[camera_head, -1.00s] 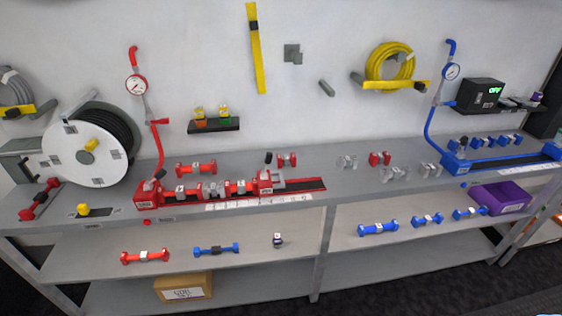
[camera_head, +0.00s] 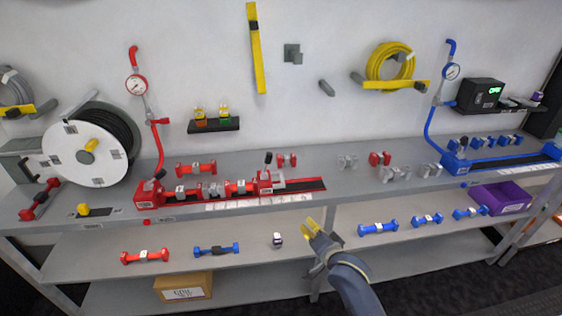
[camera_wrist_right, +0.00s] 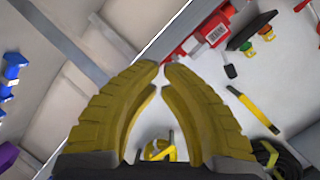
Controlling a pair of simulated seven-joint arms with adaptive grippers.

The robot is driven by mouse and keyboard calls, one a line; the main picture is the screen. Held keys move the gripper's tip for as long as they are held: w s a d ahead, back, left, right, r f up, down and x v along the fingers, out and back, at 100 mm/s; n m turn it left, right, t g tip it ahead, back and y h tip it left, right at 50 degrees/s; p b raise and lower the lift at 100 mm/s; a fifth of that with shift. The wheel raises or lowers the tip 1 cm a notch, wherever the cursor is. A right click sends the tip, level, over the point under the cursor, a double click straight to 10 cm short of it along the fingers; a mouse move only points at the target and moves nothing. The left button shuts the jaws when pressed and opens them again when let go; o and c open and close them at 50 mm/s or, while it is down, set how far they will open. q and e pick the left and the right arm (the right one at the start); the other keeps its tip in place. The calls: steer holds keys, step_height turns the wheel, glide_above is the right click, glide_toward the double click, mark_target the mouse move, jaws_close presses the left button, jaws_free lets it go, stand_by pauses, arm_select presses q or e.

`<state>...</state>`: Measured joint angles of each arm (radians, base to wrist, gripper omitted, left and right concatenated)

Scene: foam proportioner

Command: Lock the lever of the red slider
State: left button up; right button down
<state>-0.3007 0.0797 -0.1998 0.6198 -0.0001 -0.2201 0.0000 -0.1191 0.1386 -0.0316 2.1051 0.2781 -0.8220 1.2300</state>
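The red slider (camera_head: 264,187) sits on the red rail (camera_head: 314,184) on the workbench top, right of a row of red and grey fittings. Its lever (camera_head: 268,158) has a black tip and stands roughly upright. A red part with a white label (camera_wrist_right: 196,45) shows in the right wrist view, with a black-tipped lever (camera_wrist_right: 231,71) beside it. My right gripper (camera_head: 320,225) has yellow fingers and is in front of the bench, below and right of the slider. It is empty, with a gap between the fingers, apart from the lever. My left gripper is not in view.
Red fittings lie behind the rail (camera_head: 196,169). Clear and red clamps (camera_head: 380,159) stand to the right. A hose reel (camera_head: 88,150) is at left and a blue rail (camera_head: 505,160) at right.

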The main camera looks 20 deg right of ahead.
mark_target(268, 164)
steer(key=w+d+r+m+t+y, duration=0.1)
steer(key=w+r+m+t, duration=0.3)
steer(key=w+r+m, duration=0.5)
steer(key=shift+w+d+r+m, duration=0.3)
steer(key=shift+w+r, duration=0.2)
steer(key=shift+r, duration=0.4)
steer(key=shift+w+a+r, duration=0.25)
steer(key=shift+w+a, duration=0.55)
steer(key=shift+w, duration=0.95)
steer(key=shift+w+a+r, duration=0.3)
steer(key=shift+w+a, duration=0.55)
steer(key=shift+w, duration=0.9)
steer(key=shift+w+a+r, duration=0.25)
steer(key=shift+w+a, duration=0.55)
steer(key=shift+w, duration=0.95)
steer(key=shift+a+r, duration=0.1)
steer(key=shift+a, duration=0.05)
steer(key=shift+a+r+n, duration=0.1)
steer(key=shift+n, duration=0.3)
